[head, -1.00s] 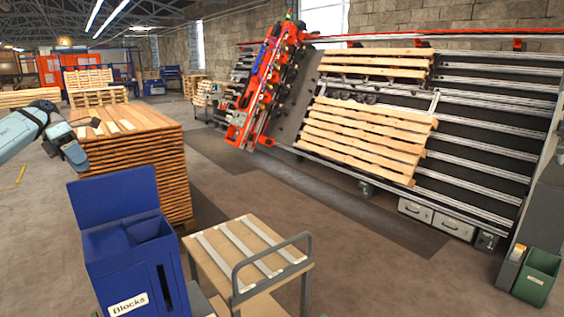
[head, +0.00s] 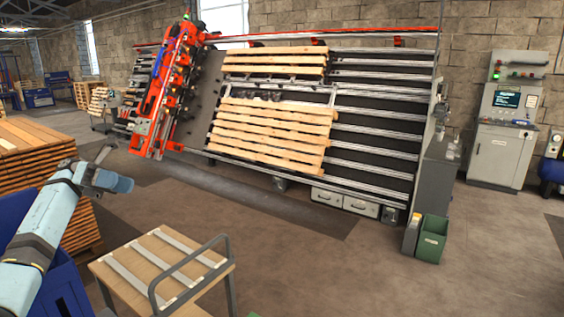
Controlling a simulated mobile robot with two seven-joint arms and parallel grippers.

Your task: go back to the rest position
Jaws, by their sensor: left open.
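My left arm (head: 45,225) comes in from the lower left of the head view, light blue with dark bands. My left gripper (head: 118,180) is at its end, open, with nothing seen in it. It shows in front of the floor, to the right of the stacked boards (head: 40,175) and above the small cart (head: 160,262) in the picture. My right gripper is not in view.
A blue bin (head: 62,285) stands partly behind my left arm. Beyond the floor, a sloped rack (head: 375,150) holds wooden pallets (head: 270,135) beside a red gantry (head: 165,90). A control cabinet (head: 502,150) and green bin (head: 432,240) are at right. The middle floor is clear.

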